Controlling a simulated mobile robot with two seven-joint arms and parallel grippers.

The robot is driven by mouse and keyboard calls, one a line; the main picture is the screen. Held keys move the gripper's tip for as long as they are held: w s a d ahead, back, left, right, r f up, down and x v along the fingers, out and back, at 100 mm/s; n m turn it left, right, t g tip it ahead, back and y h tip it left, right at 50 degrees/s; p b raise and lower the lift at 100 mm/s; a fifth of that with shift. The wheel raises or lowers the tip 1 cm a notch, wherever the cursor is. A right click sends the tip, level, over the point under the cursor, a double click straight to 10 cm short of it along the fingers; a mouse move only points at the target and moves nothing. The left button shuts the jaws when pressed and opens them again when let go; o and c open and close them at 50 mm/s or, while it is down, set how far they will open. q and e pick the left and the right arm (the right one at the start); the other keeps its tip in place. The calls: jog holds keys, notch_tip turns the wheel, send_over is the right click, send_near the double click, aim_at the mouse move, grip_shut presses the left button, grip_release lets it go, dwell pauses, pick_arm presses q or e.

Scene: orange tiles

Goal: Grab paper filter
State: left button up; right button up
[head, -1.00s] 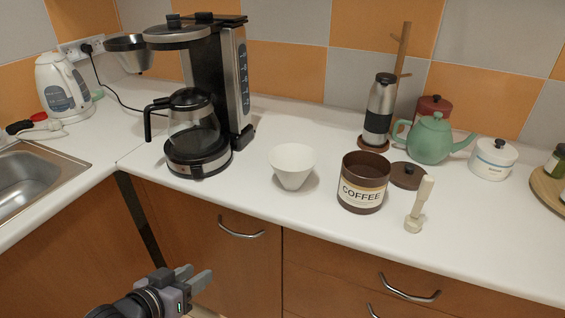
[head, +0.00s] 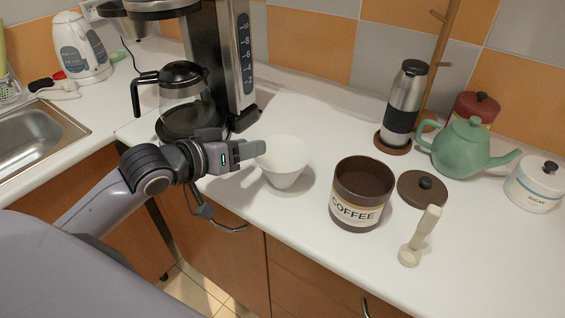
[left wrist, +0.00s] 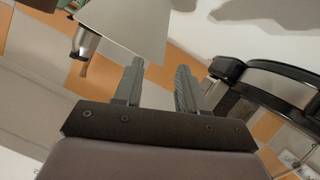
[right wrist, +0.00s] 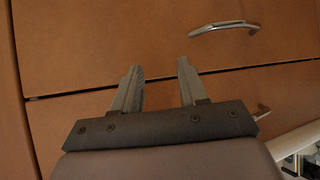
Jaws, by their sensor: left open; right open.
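The white paper filter (head: 284,163) stands on the counter as a cone, wide end up, between the coffee maker and the coffee canister. My left gripper (head: 256,148) is at the filter's left side, near its rim. In the left wrist view the filter (left wrist: 128,22) fills the upper left, close to the tips of my open left gripper (left wrist: 158,78). I cannot tell whether a finger touches it. Nothing shows between the fingers. My right gripper (right wrist: 160,80) is open and empty, in front of the brown cabinet drawers; it is not in the head view.
The coffee maker (head: 228,60) with its glass carafe (head: 184,95) stands behind my left arm. A brown coffee canister (head: 358,195), its lid (head: 422,188), a cream scoop (head: 420,238) and a green teapot (head: 462,148) stand to the right. The front-right counter is clear.

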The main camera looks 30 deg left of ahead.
pick_arm(q)
jog(key=shift+x, duration=1.7)
grip_shut()
jog(key=shift+r, duration=0.1)
